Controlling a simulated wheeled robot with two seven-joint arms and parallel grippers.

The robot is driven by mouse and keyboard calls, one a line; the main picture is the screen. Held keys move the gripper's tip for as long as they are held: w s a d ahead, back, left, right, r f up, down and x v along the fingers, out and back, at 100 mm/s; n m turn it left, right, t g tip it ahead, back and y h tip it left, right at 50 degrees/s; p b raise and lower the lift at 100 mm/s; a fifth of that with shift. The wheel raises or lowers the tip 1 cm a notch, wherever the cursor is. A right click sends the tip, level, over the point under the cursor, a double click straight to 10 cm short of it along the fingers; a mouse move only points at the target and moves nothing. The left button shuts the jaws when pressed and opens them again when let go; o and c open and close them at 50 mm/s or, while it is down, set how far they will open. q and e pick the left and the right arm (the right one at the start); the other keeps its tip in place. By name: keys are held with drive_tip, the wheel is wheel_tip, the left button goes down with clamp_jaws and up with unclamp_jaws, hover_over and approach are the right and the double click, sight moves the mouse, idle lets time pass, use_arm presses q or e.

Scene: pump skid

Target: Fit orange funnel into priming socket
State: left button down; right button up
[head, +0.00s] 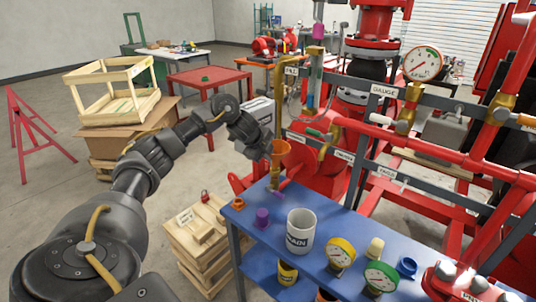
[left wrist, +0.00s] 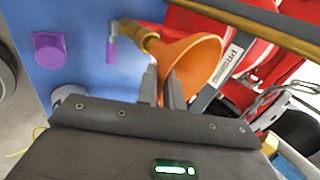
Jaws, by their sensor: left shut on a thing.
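A brass fitting (head: 326,148) stands on the red pipework just right of the funnel, near small white labels. My right gripper is not in view.
Grey rails (head: 345,155) and a vertical brass pipe (head: 280,95) stand close to the funnel. Wooden crates (head: 195,238) are left of the table.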

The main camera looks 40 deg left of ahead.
use_arm(q)
drive_tip(key=shift+f+b, duration=0.45)
drive_tip(key=shift+f, duration=0.55)
drive_tip(key=c, duration=1.5)
unclamp_jaws()
drive_tip(key=shift+o, duration=0.2)
drive_tip(key=v, duration=1.1)
drive_tip(key=shift+p, duration=0.35)
drive_tip(key=shift+a+f, duration=0.1)
